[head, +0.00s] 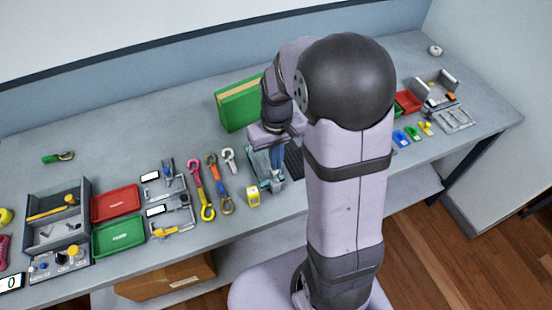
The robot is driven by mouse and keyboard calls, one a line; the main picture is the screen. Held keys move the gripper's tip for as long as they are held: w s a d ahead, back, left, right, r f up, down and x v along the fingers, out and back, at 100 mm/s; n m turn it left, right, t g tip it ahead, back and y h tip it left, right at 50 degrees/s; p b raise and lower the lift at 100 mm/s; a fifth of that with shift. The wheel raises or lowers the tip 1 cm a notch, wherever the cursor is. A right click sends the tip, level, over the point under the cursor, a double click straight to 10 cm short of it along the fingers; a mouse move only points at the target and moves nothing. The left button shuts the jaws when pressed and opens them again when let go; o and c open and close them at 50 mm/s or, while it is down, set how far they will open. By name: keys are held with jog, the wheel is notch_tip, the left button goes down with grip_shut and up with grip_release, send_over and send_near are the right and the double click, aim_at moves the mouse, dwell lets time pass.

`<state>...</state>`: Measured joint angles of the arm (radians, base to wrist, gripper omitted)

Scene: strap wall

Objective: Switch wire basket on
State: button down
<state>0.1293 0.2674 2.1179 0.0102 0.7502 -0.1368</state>
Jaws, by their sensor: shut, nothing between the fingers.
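I cannot make out a wire basket for certain in the head view. My gripper (277,170) points down over the middle of the bench, in front of a green box-like block (238,104). Its fingers are shut with nothing between them. Just below and beside the fingers is a grey-blue fixture (258,163), partly hidden by my gripper. I cannot tell whether the fingertips touch it or what state any switch on it is in.
The grey bench (130,125) holds a red tray (116,203), a green tray (118,236), an open grey box (66,228) and coloured hooks (206,190) on the left. My arm hides part of the right side.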

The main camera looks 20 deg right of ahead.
aim_at(276, 174)
notch_tip(276, 174, down, 5)
jog(key=b, duration=0.3)
jog(key=shift+r, duration=0.15)
jog(key=shift+s, duration=0.15)
jog(key=shift+s+r, duration=0.1)
jog(key=shift+r+p, duration=0.45)
jog(key=shift+p, duration=0.15)
notch_tip(276, 174, up, 14)
jog(key=shift+w+f+p, duration=0.2)
jog(key=shift+p, duration=0.25)
